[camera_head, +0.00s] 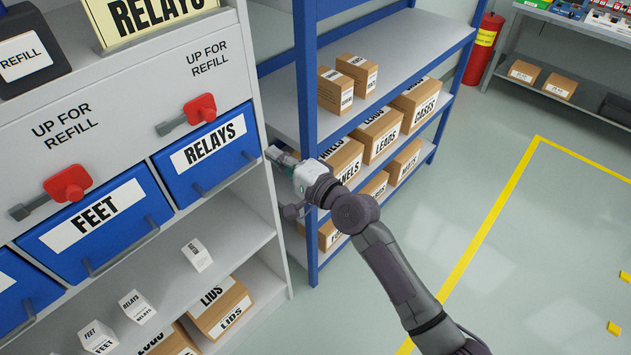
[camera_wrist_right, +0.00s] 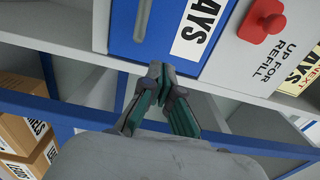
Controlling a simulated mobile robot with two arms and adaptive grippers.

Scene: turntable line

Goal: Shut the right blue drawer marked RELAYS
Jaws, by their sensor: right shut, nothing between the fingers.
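The blue RELAYS drawer (camera_head: 244,156) is at the right end of the drawer row in the head view, with a white label and a handle bar along its lower front. How far it stands out from the cabinet is hard to tell. In the wrist view its blue front (camera_wrist_right: 156,47) fills the top middle. My right gripper (camera_head: 272,152) is shut and empty, just right of the drawer. In the wrist view its fingertips (camera_wrist_right: 157,69) are together close to the drawer's side edge. I cannot tell whether they touch. My left gripper is not in view.
The blue FEET drawer (camera_head: 130,222) is to the left of RELAYS. A red-knobbed lever (camera_head: 200,109) is above RELAYS, and another (camera_head: 68,184) is above FEET. A blue-posted rack (camera_head: 307,75) with cartons stands close behind my right gripper. Open floor (camera_head: 560,235) lies at right.

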